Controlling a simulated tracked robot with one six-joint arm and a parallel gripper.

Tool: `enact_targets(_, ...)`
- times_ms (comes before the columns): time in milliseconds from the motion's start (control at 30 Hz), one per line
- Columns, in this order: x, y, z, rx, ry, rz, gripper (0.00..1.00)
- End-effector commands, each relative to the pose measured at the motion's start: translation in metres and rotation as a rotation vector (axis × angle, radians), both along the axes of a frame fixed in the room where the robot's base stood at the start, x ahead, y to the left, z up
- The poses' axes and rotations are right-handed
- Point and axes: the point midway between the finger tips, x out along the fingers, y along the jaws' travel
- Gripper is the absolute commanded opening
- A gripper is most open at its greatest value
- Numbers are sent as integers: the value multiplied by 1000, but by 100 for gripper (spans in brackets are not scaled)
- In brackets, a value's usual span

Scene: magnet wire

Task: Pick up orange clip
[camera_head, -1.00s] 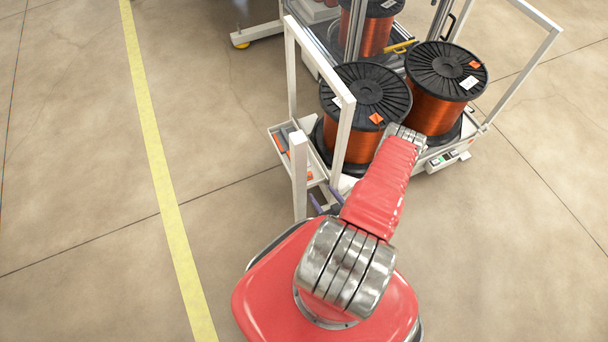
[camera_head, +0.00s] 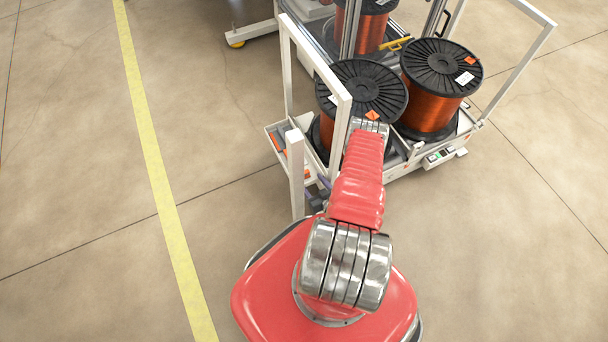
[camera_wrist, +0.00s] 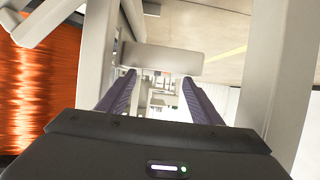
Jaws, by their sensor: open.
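Small orange pieces (camera_head: 276,141) lie in the narrow side tray on the left of the cart in the head view; they are too small to tell which is the orange clip. In the wrist view no orange clip can be made out. My gripper (camera_wrist: 160,92) shows two purple fingers spread apart with nothing between them. In the head view it is mostly hidden behind my red arm and the cart's white frame; a bit of purple shows near the white post, below the tray.
A copper wire spool (camera_head: 362,90) stands by the white frame (camera_head: 342,115), with a second spool (camera_head: 440,75) to its right. In the wrist view copper wire (camera_wrist: 38,90) is close on the left and a white post (camera_wrist: 283,85) on the right. Floor left of the cart is clear.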

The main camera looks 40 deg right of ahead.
Motion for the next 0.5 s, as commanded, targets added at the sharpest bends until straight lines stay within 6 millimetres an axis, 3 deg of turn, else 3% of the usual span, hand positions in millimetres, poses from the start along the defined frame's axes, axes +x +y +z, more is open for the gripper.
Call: enact_targets(500, 11, -2, -4, 0, 0, 2, 59)
